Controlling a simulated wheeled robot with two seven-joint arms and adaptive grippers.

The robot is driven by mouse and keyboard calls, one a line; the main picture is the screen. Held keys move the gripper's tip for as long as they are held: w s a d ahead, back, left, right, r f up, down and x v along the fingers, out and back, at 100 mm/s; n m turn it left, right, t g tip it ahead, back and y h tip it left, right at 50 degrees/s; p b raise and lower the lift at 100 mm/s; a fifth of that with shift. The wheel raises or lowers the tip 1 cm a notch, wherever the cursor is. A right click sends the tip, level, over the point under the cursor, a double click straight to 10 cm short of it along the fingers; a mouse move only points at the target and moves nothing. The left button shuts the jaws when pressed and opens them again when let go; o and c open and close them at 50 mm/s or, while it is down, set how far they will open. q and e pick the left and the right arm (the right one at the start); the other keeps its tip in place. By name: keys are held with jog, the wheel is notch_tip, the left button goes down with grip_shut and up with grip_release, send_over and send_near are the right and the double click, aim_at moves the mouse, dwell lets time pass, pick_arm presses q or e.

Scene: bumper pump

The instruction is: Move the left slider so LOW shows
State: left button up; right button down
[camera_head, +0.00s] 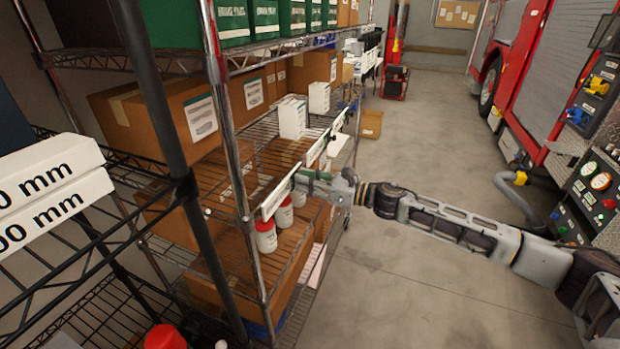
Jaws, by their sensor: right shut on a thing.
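Several white label strips line the front edge of the wire shelf. The nearest, leftmost strip (275,200) hangs above white bottles with red caps. My right gripper (303,181) reaches in from the right and is shut at the right end of this strip, on what appears to be the left slider. The fingers hide most of the slider. A small green patch shows by the fingers. I cannot read LOW or any other word on the strip. The middle strip (317,149) and the far strip (338,122) are farther back, apart from my gripper. My left gripper is not in view.
White bottles with red caps (266,236) stand just below the near strip. Cardboard boxes (180,115) fill the shelves, and a chrome post (232,150) rises left of the strip. A red truck (535,75) stands at right. The floor (400,270) between is clear.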

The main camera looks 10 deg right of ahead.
jog(key=shift+s+a, duration=0.4)
jog(key=shift+s, duration=0.1)
jog(key=shift+f, duration=0.1)
jog(key=c, duration=1.3)
grip_release()
jog(key=shift+s, duration=0.1)
jog(key=shift+v, duration=1.05)
jog(key=v, duration=0.9)
jog(key=shift+s+d, duration=0.15)
jog(key=shift+d, duration=0.15)
